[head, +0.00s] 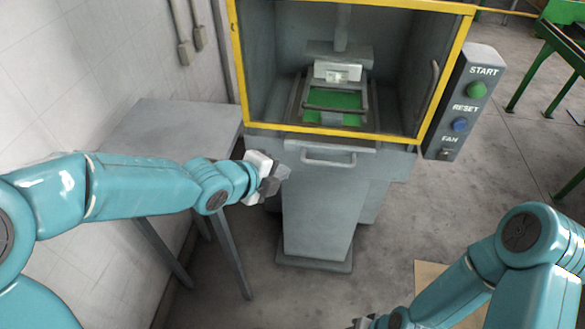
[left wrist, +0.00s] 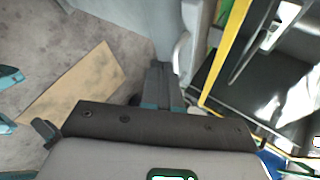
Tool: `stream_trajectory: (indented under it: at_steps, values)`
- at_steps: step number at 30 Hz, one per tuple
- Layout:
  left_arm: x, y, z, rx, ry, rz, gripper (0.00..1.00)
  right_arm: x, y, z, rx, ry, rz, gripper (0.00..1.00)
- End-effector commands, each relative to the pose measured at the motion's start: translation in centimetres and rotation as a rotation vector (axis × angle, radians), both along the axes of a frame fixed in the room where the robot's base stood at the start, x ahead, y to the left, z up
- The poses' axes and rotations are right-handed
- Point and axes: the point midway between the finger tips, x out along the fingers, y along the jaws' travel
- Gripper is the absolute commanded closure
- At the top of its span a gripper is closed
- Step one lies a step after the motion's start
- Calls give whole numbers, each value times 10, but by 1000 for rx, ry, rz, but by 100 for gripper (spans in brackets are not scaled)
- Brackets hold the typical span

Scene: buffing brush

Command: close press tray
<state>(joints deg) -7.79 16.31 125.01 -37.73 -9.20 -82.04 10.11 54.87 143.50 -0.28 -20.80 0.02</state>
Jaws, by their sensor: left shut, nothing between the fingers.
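The grey press (head: 318,215) stands in the middle of the head view with a yellow-framed opening. Its tray front with a bar handle (head: 328,161) sits just below the lower yellow bar. A green plate in a dark frame (head: 335,103) lies inside the opening, under a pale block. My left gripper (head: 272,183) is shut and empty, left of the handle and apart from it in the head view. In the left wrist view its fingers (left wrist: 161,84) point towards the handle (left wrist: 181,52); the gap is hard to judge. My right gripper (head: 363,322) is mostly cut off at the bottom edge.
A grey side table (head: 170,122) stands left of the press by the white wall. A control box (head: 465,100) with START, RESET and FAN controls is on the right. A tan sheet (head: 432,285) lies on the floor. Green metal frames (head: 545,55) stand at far right.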

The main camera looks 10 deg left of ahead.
Motion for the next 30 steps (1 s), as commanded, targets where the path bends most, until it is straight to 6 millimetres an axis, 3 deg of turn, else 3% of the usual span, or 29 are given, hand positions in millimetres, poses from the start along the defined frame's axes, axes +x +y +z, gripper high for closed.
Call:
stream_trajectory:
  at_steps: [3, 10, 30]
  values:
    - [18, -9, -19, -1, 2, 1, 100, 0, 0, -12, 0, 0, 0, 57]
    - [45, -22, -15, 0, 0, 4, 100, 0, 0, -3, 0, 0, 1, 57]
    - [56, -23, -16, 0, 1, 6, 100, 0, 0, 3, 0, 0, 0, 57]
